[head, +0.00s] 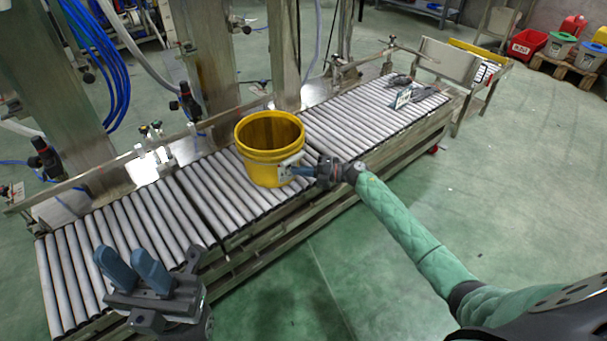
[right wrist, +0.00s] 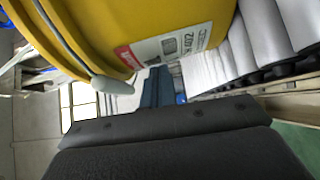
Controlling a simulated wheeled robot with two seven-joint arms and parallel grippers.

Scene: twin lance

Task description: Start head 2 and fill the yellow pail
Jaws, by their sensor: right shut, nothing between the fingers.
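The yellow pail (head: 268,150) is open-topped and stands upright on the roller conveyor (head: 190,205). It looks empty from what shows of its inside. My right gripper (head: 290,171) is at the pail's right side, close against its label; whether it touches cannot be told. In the right wrist view the pail (right wrist: 150,25) fills the top, with its label and handle grip, and the shut blue fingers (right wrist: 158,88) are beside it. My left gripper (head: 132,262) is raised at the lower left, over the near end of the conveyor, fingers apart and empty. Which station is head 2 cannot be told.
Steel columns (head: 205,65) with valves and hoses stand behind the conveyor. Dark tools (head: 415,92) lie on its far end. Red (head: 526,43) and other coloured containers stand on a pallet at the far right. The green floor (head: 480,200) at right is clear.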

